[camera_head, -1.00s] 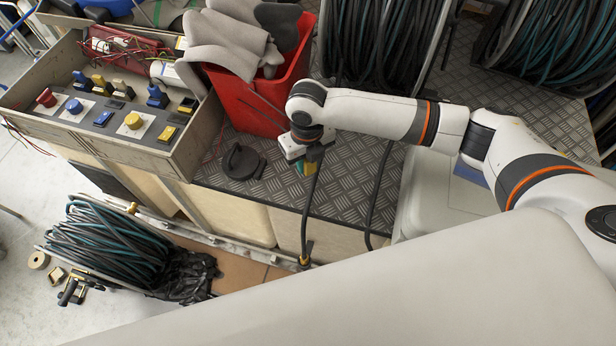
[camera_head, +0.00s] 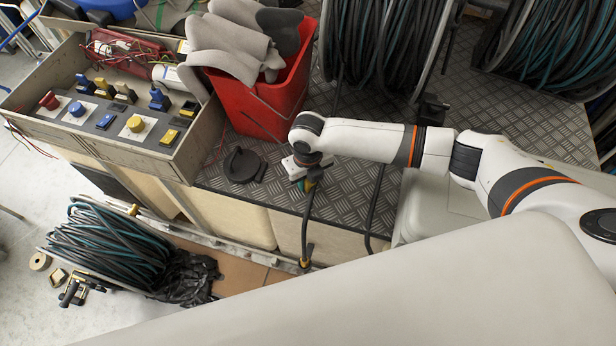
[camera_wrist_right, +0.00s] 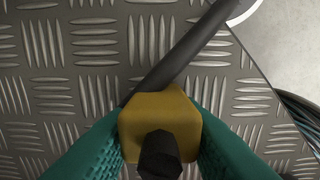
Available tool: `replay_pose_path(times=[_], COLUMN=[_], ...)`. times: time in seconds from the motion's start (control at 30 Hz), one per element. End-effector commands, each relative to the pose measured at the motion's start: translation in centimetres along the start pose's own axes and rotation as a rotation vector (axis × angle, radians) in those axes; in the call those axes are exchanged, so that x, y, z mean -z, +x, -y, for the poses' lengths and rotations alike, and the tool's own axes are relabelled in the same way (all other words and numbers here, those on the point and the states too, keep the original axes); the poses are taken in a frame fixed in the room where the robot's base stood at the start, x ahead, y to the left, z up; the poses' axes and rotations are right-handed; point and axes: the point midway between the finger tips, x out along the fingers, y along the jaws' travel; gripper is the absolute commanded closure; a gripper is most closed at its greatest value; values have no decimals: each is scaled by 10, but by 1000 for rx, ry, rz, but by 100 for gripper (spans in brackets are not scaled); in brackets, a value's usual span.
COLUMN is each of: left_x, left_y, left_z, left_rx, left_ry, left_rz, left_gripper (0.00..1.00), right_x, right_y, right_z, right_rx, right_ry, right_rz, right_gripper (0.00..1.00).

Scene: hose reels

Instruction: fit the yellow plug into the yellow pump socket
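The yellow plug (camera_wrist_right: 160,118) sits between the teal fingers of my right gripper (camera_wrist_right: 160,135) in the right wrist view, with a dark stub facing the camera. The fingers touch it on both sides. In the head view my right gripper (camera_head: 303,180) is over the front edge of the tread-plate deck, with a little yellow of the plug (camera_head: 312,177) showing. A black hose (camera_head: 307,220) runs down from there to a yellow-banded fitting (camera_head: 305,262) on the rail below. I cannot tell which part is the yellow pump socket. My left gripper is out of view.
A black round cap-like piece (camera_head: 243,164) lies on the deck left of my gripper. A red bin (camera_head: 262,110) stands behind it. A control box (camera_head: 120,150) with coloured switches is at left. A hose reel (camera_head: 105,245) stands below. Another hose (camera_head: 375,195) hangs at right.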

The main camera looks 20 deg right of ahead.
Motion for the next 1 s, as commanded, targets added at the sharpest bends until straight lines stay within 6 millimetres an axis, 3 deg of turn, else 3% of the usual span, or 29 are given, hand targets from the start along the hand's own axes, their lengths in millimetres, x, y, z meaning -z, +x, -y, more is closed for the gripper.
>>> replay_pose_path(times=[0.1,0.5,1.0], left_x=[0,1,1], left_y=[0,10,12], left_z=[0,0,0], left_rx=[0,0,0], left_ry=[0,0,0], left_rz=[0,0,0], left_gripper=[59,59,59], right_x=[0,0,2], right_y=[0,2,-101], right_z=[0,0,-1], right_rx=[0,1,0], right_ry=[0,-1,-1], right_rz=[0,-2,-3], right_gripper=[51,51,51])
